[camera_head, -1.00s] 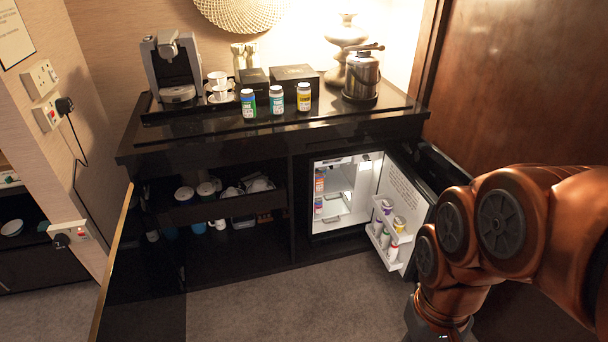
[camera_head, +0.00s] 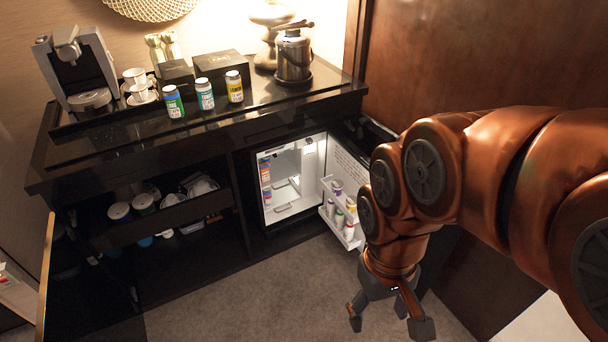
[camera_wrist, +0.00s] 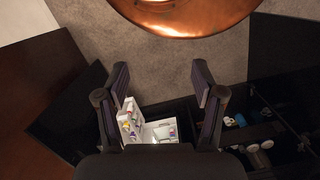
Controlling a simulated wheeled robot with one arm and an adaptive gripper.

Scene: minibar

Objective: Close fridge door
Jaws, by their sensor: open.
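The fridge (camera_head: 294,170) sits in the right part of the black cabinet, its lit white inside showing. Its door (camera_head: 345,170) stands open, hinged at the right, with bottles and cans in its white inner rack (camera_head: 341,222). The door's right part is hidden behind my arm. My gripper (camera_head: 388,326) is open and empty, low over the carpet in front of the door and to its right. In the wrist view, my gripper (camera_wrist: 160,92) has its fingers spread, with the door rack (camera_wrist: 130,118) showing between them and apart from them.
The cabinet top (camera_head: 215,130) holds a coffee machine (camera_head: 82,75), cups, bottles and a metal ice bucket (camera_head: 293,58). A cabinet door (camera_head: 46,265) stands open at the left. Carpet (camera_head: 240,295) in front is clear. A brown wood panel (camera_head: 450,60) is behind my arm.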

